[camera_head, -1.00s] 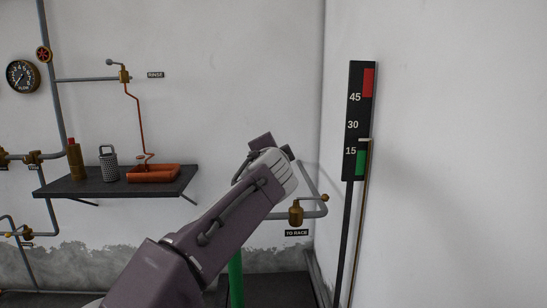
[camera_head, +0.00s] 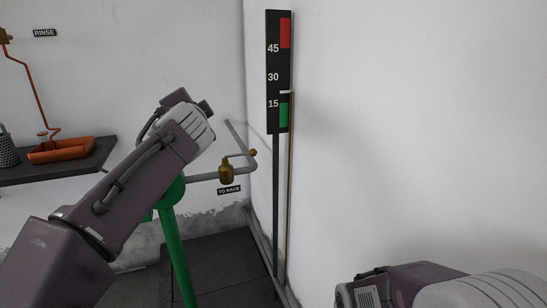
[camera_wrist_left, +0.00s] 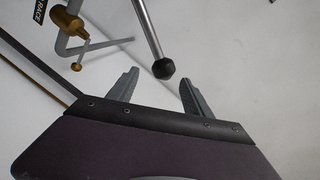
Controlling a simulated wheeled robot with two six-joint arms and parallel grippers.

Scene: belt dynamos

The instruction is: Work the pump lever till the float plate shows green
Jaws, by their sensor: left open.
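In the left wrist view my left gripper (camera_wrist_left: 157,78) is open. A metal lever rod with a black knob (camera_wrist_left: 163,68) ends between its two fingertips, apart from both fingers in the picture. In the head view my left wrist hides the fingers and the lever. A green pump post (camera_head: 175,240) stands below and behind that wrist. The black gauge board (camera_head: 272,120) stands by the right wall, with red at the top and green at the bottom. A pale pointer (camera_head: 286,92) on a thin rod sits just above the green band, between 15 and 30. My right gripper's jaws are not visible.
A brass valve (camera_head: 226,174) on a grey pipe, above a TO RACE sign (camera_head: 229,190), is right of my left wrist. A dark shelf (camera_head: 60,168) at left holds an orange tray (camera_head: 62,151) and a grater (camera_head: 6,152). Part of my right arm fills the lower right corner.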

